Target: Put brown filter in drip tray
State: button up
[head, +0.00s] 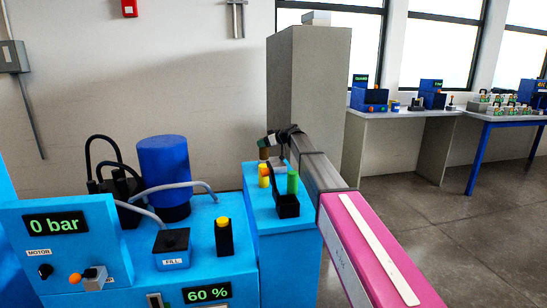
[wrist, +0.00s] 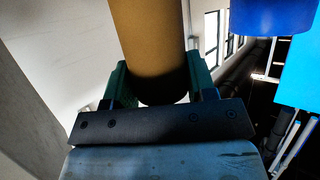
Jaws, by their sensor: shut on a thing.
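My gripper (head: 272,140) is at the far end of my outstretched arm, above the far blue cabinet. It is shut on the brown filter (wrist: 150,45), a tan-brown cylinder between green finger pads in the wrist view. In the head view the brown filter (head: 264,153) shows small, just under the gripper and apparently above the cabinet top. A black tray-like holder (head: 287,206) stands at the cabinet's near side; I cannot tell if it is the drip tray. A small grey piece (head: 278,162) shows behind the filter, partly hidden.
A blue tank (head: 164,170) with hoses stands left, on the blue machine with gauges. A grey column (head: 305,90) rises behind.

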jog(key=shift+w+d+f, duration=0.35)
jog(key=shift+d+f, duration=0.45)
jog(key=shift+f, duration=0.35)
jog(key=shift+w+d+f, duration=0.35)
jog(key=shift+d+f, duration=0.4)
jog(key=shift+f, duration=0.45)
jog(key=shift+w+d+f, duration=0.35)
jog(key=shift+d+f, duration=0.45)
jog(key=shift+f, duration=0.35)
jog(key=shift+f, duration=0.1)
jog(key=o, duration=1)
jog(key=shift+c, duration=0.2)
jog(key=v, duration=1.2)
